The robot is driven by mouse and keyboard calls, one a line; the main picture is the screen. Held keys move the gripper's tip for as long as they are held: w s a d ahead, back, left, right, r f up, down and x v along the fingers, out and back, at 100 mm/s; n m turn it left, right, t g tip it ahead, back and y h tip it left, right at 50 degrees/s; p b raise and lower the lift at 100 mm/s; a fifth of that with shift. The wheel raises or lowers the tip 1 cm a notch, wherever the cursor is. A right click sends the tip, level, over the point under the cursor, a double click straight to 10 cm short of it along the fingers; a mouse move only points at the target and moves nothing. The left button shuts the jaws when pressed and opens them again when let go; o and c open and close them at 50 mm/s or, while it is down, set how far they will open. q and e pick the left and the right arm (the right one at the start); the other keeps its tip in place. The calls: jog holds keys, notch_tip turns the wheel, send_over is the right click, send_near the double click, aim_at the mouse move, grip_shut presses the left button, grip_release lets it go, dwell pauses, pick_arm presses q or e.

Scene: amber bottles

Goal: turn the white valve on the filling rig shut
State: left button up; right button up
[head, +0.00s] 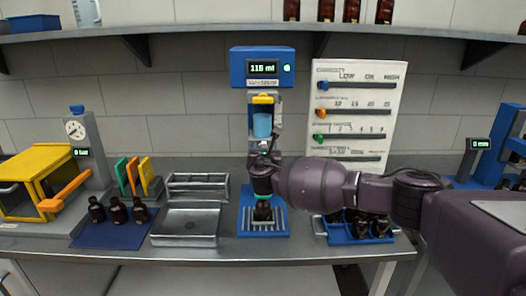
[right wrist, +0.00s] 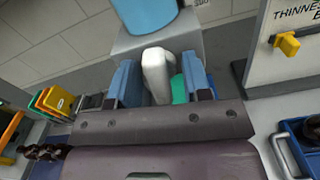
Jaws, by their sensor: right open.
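The filling rig has a blue display box (head: 262,67) reading 115 ml, a yellow part below it, a light blue cylinder (head: 262,125) and a blue base (head: 280,222). A dark bottle (head: 263,210) stands on that base. My right gripper (head: 263,160) is in front of the rig below the cylinder. In the right wrist view its two blue fingers (right wrist: 160,75) are open on either side of the white valve (right wrist: 156,72), whose handle stands upright, nearer the left finger. Contact cannot be told. The valve is not clear in the head view. My left gripper is out of view.
A blue tray with dark bottles (head: 372,226) sits under my right arm. A white slider board (head: 355,110) stands behind. A metal tray (head: 188,226), several bottles on a blue mat (head: 84,238) and a yellow box (head: 45,175) are left. A shelf (head: 200,33) runs above.

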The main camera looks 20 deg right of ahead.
jog(key=shift+c, duration=0.2)
jog(key=c, duration=0.6)
